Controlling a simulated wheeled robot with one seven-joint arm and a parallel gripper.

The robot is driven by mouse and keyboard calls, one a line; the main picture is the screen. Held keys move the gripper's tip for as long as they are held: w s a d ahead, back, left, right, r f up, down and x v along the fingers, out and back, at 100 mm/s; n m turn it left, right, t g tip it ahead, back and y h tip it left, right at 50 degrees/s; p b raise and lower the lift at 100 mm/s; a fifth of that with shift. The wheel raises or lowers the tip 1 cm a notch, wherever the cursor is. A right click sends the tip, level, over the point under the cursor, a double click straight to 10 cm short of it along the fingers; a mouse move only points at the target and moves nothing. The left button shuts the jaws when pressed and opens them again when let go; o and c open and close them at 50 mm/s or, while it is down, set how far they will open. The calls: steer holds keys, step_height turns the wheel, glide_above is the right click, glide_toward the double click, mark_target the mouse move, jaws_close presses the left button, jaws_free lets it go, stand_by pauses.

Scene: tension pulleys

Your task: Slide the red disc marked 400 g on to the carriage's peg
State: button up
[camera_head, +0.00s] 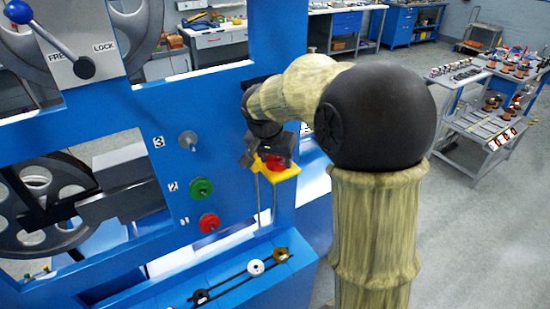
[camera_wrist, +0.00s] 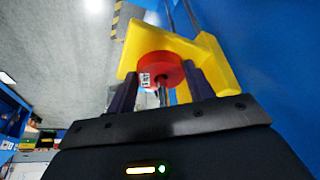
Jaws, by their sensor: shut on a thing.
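The red disc (camera_wrist: 171,66) sits between the two dark fingers of my gripper (camera_wrist: 160,91) in the wrist view. A small white label shows on it, too small to read. The yellow carriage (camera_wrist: 208,58) frames the disc from behind and at the right. A short grey metal pin (camera_wrist: 162,97), seemingly the peg, shows at the disc's near side; how far the disc is on it I cannot tell. In the head view, my gripper (camera_head: 268,158) is at the yellow carriage (camera_head: 284,174), with the red disc (camera_head: 275,162) partly hidden.
Vertical guide rods (camera_head: 274,200) run below the carriage. A low rack (camera_head: 225,288) holds several small discs.

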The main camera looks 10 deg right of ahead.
steer(key=shift+s+f, duration=0.1)
steer(key=shift+f, duration=0.05)
steer(key=o, duration=1.3)
steer(key=shift+o, duration=0.2)
steer(key=shift+a+r, duration=0.1)
steer(key=shift+r, duration=0.4)
steer(key=b+v, duration=0.1)
steer(key=v, duration=1.5)
steer(key=shift+r, duration=0.2)
